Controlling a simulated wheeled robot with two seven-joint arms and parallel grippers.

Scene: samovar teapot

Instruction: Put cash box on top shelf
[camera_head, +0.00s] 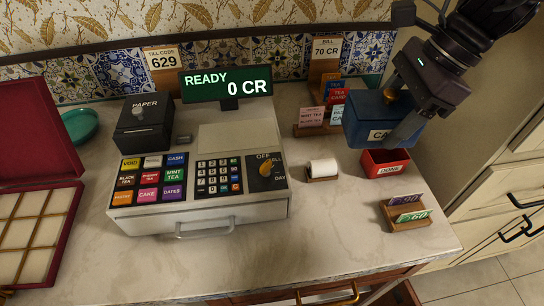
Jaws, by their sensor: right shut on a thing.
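The cash box (366,124) is a dark blue box with a label that starts "CA", partly covered by the gripper. My right gripper (397,113) comes in from the upper right and is shut on the cash box, around what looks like a brass knob on its top. The box appears held above the counter (330,235), in front of the card rack and behind the red "DONE" tray; the exact gap below it cannot be told. The top shelf cannot be made out in this view. My left gripper is not in view.
A cash register (200,199) with a lit display (226,83) fills the middle. A red tray (385,162), paper roll (322,168), card rack (318,122) and small card holder (406,212) stand at the right. An open red case (65,235) lies left. Cream cabinets stand right.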

